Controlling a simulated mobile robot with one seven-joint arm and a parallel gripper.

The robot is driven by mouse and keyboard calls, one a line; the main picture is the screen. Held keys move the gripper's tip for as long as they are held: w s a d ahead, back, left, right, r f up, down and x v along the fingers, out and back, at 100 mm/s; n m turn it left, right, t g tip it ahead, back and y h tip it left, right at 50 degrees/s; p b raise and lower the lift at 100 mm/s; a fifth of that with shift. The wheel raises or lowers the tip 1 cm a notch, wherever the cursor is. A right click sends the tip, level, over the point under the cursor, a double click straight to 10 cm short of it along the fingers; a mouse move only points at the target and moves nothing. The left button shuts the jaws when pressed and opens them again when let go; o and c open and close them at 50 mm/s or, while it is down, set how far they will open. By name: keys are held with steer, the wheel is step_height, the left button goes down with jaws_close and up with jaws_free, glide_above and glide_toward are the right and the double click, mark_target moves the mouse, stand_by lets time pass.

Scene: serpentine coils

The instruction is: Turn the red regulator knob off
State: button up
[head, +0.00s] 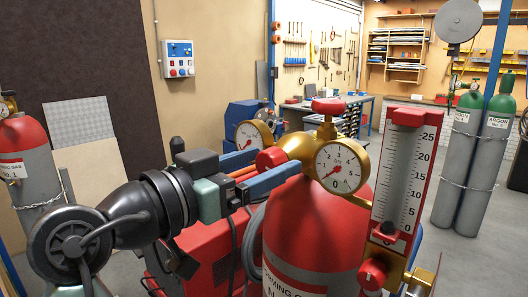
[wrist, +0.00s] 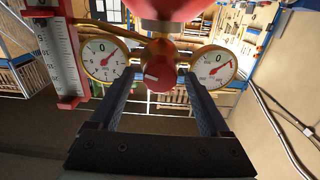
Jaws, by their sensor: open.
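The red regulator knob (head: 270,159) sits on the brass regulator body (head: 297,147), between two round gauges. In the wrist view the knob (wrist: 161,76) faces the camera and bears a pale mark. My gripper (head: 272,162) is open, its blue fingers reaching in on both sides of the knob; in the wrist view its fingertips (wrist: 162,80) flank the knob. I cannot tell whether they touch it. The near gauge (head: 339,167) has a red needle pointing lower left; the other gauge (head: 250,137) is partly hidden behind my gripper.
A red cylinder (head: 318,225) stands below the regulator, with a red valve handwheel (head: 328,106) above. A red flowmeter (head: 402,165) with its own red knob (head: 373,273) is to the right. Dark hose loops beside the cylinder. A workbench (head: 350,100) stands behind.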

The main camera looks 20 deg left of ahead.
steer(key=shift+w, duration=0.15)
steer(key=shift+c, duration=0.2)
jaws_close()
